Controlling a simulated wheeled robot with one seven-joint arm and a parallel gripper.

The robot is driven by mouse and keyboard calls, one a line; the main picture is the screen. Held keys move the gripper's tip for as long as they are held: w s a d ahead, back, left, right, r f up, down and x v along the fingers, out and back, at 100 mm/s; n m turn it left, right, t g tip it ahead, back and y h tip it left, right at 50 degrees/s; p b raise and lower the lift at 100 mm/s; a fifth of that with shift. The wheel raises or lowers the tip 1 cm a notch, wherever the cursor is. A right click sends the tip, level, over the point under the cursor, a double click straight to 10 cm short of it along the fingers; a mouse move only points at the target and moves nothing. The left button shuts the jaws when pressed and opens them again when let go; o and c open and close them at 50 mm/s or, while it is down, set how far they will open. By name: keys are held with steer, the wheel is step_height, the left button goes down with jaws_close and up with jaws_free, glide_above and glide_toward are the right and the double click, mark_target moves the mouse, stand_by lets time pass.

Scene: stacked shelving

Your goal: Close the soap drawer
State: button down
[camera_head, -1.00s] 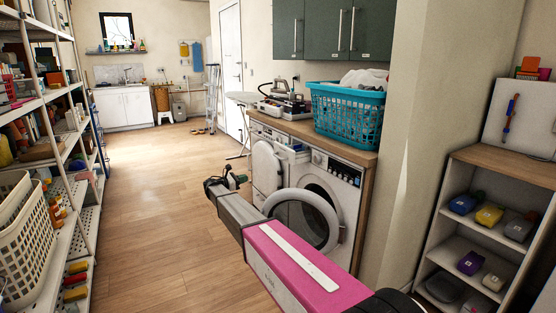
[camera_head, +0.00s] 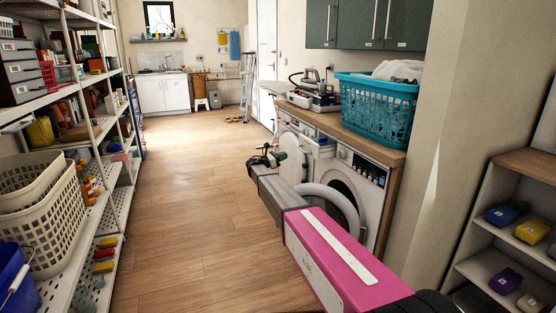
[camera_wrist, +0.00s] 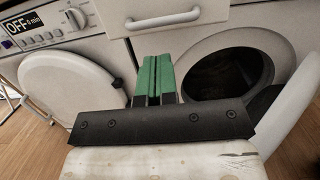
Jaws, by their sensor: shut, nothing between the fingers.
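The soap drawer (camera_wrist: 215,14) is a white front with a bar handle at the top of the wrist view, above the right machine's round opening. It stands pulled out at the upper left of the right washing machine (camera_head: 368,188), where it shows small in the head view (camera_head: 326,147). My gripper (camera_wrist: 155,58) has green fingers held together, empty. In the wrist view the fingertips lie below the drawer front and seem apart from it. In the head view my gripper (camera_head: 268,158) is in front of the machines, left of the drawer.
A teal laundry basket (camera_head: 376,108) sits on the wooden counter (camera_head: 397,157). Shelving with a cream basket (camera_head: 45,215) lines the left. The wooden floor (camera_head: 190,210) between is clear.

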steer(key=x, duration=0.8)
steer(key=shift+f, duration=0.1)
steer(key=x, duration=0.4)
steer(key=f+x, duration=0.1)
steer(key=x, duration=0.2)
steer(key=f+x, duration=0.1)
steer(key=x, duration=0.3)
steer(key=shift+w+d, duration=0.1)
steer(key=shift+d, duration=0.5)
steer(key=shift+a, duration=0.1)
